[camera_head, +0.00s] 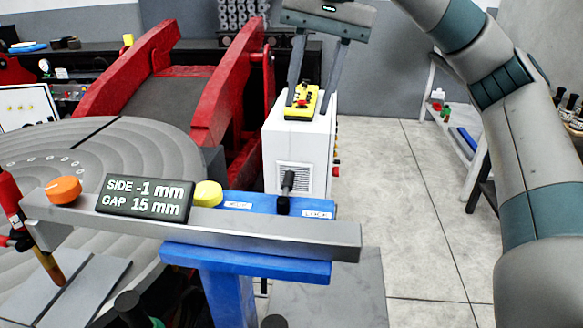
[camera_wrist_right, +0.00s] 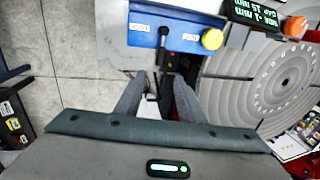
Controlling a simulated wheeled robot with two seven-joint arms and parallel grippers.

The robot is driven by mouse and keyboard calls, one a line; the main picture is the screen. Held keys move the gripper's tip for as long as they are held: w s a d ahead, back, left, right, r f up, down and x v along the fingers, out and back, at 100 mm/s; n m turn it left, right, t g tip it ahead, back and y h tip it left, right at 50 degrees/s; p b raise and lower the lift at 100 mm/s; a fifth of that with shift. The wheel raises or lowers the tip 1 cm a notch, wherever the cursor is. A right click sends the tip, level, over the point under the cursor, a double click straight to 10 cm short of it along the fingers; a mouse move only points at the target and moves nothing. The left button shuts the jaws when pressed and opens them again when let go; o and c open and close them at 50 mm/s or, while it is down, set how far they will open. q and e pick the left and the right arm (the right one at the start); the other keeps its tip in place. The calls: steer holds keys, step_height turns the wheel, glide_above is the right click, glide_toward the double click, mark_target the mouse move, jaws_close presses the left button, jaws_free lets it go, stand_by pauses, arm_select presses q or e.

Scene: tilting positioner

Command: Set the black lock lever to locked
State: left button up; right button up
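The black lock lever (camera_head: 287,188) stands nearly upright from the blue bracket (camera_head: 250,267), between two small white labels, whose text is too small to read. In the right wrist view the lever (camera_wrist_right: 163,36) shows on the blue plate (camera_wrist_right: 148,50), also between the labels. My right gripper (camera_head: 309,98) is open and empty, its fingers pointing down, above and apart from the lever in the head view. In the right wrist view its two fingers (camera_wrist_right: 160,82) are spread, with the lever beyond the gap between them. My left gripper is not in view.
A round grooved table (camera_head: 95,150) is at left. A white cabinet (camera_head: 297,140) stands behind the lever. Floor at right is clear.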

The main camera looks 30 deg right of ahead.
mark_target(290, 175)
steer(key=f+p, duration=0.1)
steer(key=f, duration=0.3)
steer(key=w+a+f+p, duration=0.1)
steer(key=f, duration=0.4)
steer(key=a+f+p, duration=0.1)
steer(key=f, duration=0.3)
steer(key=shift+w+f, duration=0.25)
steer(key=shift+w, duration=0.05)
steer(key=shift+a+f+p, duration=0.2)
steer(key=shift+f+p, duration=0.15)
steer(key=shift+f, duration=0.45)
steer(key=shift+w, duration=0.1)
jaws_close()
